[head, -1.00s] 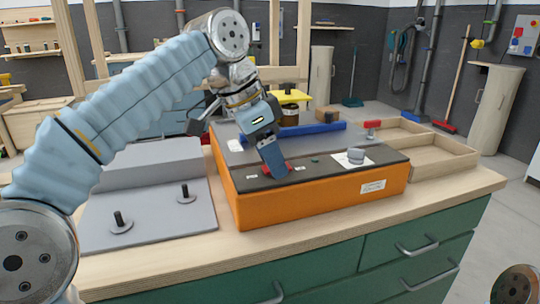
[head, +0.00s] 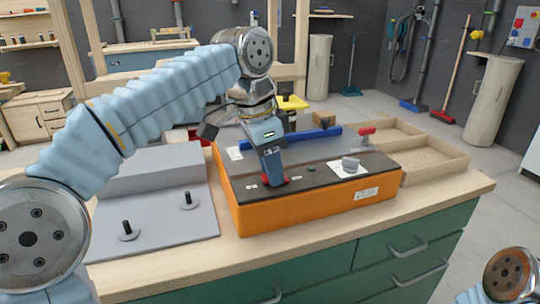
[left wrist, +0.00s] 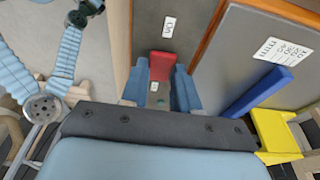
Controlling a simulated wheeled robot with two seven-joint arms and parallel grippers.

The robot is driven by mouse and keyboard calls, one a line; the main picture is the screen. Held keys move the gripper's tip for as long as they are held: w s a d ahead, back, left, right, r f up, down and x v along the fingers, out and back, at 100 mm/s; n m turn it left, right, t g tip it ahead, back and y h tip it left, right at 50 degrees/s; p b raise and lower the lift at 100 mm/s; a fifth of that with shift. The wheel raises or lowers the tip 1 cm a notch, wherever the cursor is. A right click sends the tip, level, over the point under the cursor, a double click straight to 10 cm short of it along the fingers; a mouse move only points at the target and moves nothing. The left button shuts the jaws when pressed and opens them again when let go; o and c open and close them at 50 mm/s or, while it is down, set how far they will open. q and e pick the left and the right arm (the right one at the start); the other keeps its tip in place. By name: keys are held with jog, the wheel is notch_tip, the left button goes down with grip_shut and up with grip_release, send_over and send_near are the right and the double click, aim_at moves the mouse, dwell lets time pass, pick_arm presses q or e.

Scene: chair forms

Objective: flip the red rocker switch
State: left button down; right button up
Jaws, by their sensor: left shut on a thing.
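The red rocker switch (head: 286,180) sits in the black top strip of an orange-sided box (head: 300,207). My left gripper (head: 273,180) points down onto it, its blue fingertips at the switch and hiding part of it in the head view. In the left wrist view the red switch (left wrist: 161,66) shows between the two blue fingers (left wrist: 159,90), which are shut on it. A small white label lies on the strip beyond the switch. My right gripper is not in view.
A blue bar (head: 300,137) lies behind. A grey panel with two black pegs (head: 127,228) is at left. A wooden tray (head: 430,150) is at right.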

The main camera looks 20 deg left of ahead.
aim_at(264, 177)
pick_arm(q)
jog(key=c, duration=0.8)
grip_release()
jog(key=shift+c, duration=0.2)
jog(key=v, duration=0.6)
jog(key=shift+r, duration=0.3)
jog(key=shift+s+a+r, duration=0.1)
jog(key=shift+r, duration=0.35)
